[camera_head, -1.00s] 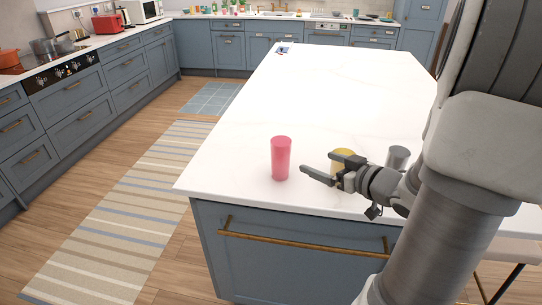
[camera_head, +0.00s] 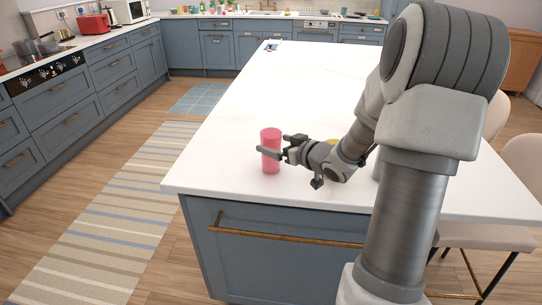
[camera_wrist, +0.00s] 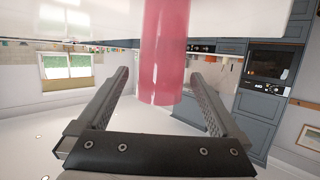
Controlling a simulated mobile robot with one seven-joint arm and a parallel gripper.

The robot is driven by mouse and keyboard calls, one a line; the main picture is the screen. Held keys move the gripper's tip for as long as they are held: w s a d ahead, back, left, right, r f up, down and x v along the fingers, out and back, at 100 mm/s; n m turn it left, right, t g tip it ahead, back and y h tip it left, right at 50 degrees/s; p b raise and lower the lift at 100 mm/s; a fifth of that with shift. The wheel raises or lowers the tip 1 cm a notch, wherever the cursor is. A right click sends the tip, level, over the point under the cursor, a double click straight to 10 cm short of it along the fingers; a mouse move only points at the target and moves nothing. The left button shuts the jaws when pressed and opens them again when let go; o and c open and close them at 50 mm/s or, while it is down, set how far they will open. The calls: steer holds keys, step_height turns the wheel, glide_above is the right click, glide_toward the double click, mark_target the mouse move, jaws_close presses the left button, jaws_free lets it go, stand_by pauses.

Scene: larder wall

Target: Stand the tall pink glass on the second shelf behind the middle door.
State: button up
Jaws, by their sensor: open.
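The tall pink glass (camera_head: 270,141) stands upright on the white island top (camera_head: 290,85), near its front left corner. My gripper (camera_head: 276,146) is open at the glass, with one finger crossing in front of it in the head view. In the wrist view the pink glass (camera_wrist: 163,60) shows between and beyond the two open fingers of my gripper (camera_wrist: 162,98), with a gap on each side. I cannot tell from these frames whether a finger touches it. No middle door or second shelf can be made out.
A yellow item (camera_head: 332,144) stands on the island, mostly hidden behind my arm. A blue drawer front with a brass handle (camera_head: 290,237) is below the island's front edge. Chairs (camera_head: 525,165) stand at the right.

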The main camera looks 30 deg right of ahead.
steer(key=x, duration=0.3)
steer(key=shift+a, duration=0.1)
steer(key=shift+s, duration=0.1)
jaws_close()
